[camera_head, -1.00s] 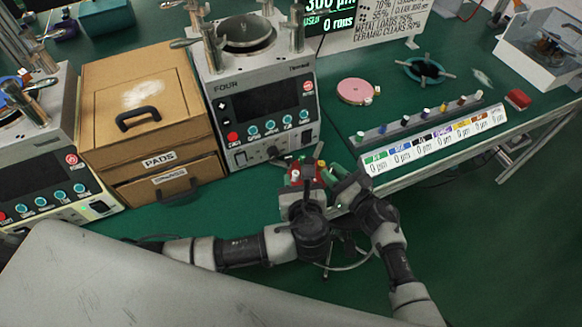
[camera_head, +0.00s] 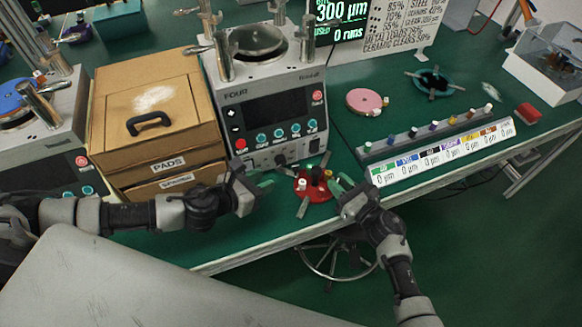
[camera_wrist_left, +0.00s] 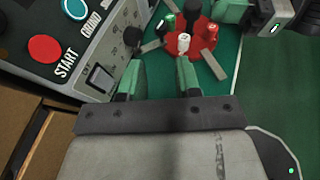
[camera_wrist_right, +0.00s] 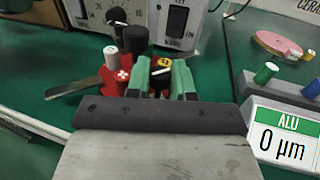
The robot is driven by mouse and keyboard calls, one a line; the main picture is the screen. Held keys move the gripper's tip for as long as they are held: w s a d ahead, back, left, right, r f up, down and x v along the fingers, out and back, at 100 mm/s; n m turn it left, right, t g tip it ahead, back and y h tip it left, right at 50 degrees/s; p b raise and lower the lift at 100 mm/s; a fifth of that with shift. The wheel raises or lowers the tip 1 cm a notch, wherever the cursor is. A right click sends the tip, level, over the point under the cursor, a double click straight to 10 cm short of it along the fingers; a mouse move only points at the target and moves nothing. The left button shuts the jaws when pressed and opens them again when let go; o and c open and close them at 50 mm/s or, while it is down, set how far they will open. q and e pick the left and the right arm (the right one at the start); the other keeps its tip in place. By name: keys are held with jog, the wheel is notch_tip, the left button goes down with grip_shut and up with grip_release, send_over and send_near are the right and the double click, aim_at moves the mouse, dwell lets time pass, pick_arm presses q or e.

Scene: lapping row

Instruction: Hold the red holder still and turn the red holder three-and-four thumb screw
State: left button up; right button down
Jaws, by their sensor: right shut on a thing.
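The red holder (camera_head: 318,193) sits on the green bench in front of the machine marked FOUR. It is a red disc with flat grey arms, coloured posts and a black centre column (camera_wrist_right: 135,42). My right gripper (camera_head: 338,186) is at the holder's right side. In the right wrist view its green fingers are closed around a small black thumb screw with a white line (camera_wrist_right: 158,73), just before a yellow-topped post (camera_wrist_right: 164,62). My left gripper (camera_head: 268,182) is open and empty, left of the holder and apart from it. The left wrist view shows the holder (camera_wrist_left: 185,46) beyond its fingers.
The machine FOUR (camera_head: 270,105) stands close behind the holder. A cardboard PADS box (camera_head: 155,110) is at left. A rack of coloured pegs (camera_head: 425,135) with labels is at right, near a pink disc (camera_head: 364,101). The bench's front edge runs close below the holder.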

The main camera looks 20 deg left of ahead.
aim_at(294, 168)
pick_arm(q)
jog(key=x, duration=1.1)
jog(key=shift+r, duration=0.1)
jog(key=shift+s, duration=0.1)
grip_shut()
jog(key=shift+d+n+t+y, duration=0.1)
jog(key=shift+n+t+y, duration=0.2)
jog(key=shift+n, duration=0.1)
jog(key=n+y, duration=0.3)
jog(key=d+n+t+y, duration=0.1)
jog(key=y, duration=0.1)
jog(key=shift+s+n, duration=0.1)
jog(key=shift+n, duration=0.2)
jog(key=n+y, duration=0.4)
jog(key=y, duration=0.1)
jog(key=shift+d+n+g+y, duration=0.15)
jog(key=shift+n+g+y, duration=0.25)
